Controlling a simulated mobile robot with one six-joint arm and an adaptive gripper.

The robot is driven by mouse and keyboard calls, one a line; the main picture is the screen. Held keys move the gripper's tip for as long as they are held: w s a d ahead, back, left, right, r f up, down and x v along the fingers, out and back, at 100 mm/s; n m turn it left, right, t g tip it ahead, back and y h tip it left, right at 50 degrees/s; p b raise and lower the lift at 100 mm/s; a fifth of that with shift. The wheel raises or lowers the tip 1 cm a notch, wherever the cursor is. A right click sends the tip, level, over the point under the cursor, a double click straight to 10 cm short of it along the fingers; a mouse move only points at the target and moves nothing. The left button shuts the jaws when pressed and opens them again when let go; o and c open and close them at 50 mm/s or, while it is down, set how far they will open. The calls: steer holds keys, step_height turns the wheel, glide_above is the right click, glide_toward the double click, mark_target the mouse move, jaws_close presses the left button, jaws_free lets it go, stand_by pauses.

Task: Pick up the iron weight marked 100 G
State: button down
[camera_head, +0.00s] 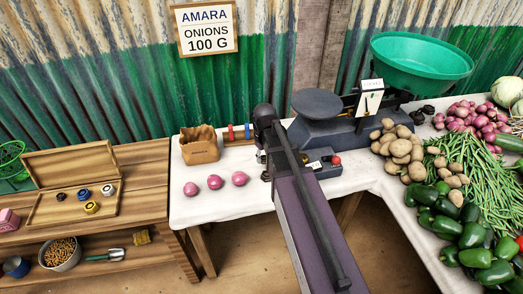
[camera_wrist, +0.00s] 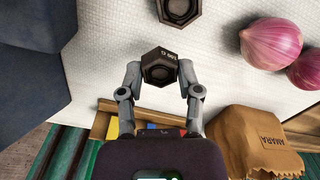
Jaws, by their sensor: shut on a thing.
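A dark hexagonal iron weight (camera_wrist: 160,69) sits between the two fingertips of my gripper (camera_wrist: 159,76) in the wrist view. The fingers are shut on its sides. Its small pale marking is upside down and looks like 100 G, but is hard to read. A second, larger-looking dark hexagonal weight (camera_wrist: 180,9) stands on the white cloth at the top edge, apart from the gripper. In the head view my arm hides most of the gripper and the held weight.
Three onions (camera_head: 214,182) and a paper bag (camera_head: 199,145) stand left of my arm on the white cloth (camera_head: 250,200). A balance scale (camera_head: 345,130) with a green pan (camera_head: 421,60) stands right. A wooden rack (camera_head: 240,140) is behind. Potatoes (camera_head: 400,148) and peppers (camera_head: 470,235) fill the right.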

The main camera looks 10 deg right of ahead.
steer(key=s, duration=0.8)
steer(key=s+r+p, duration=0.1)
steer(key=s, duration=0.3)
steer(key=shift+s, duration=0.15)
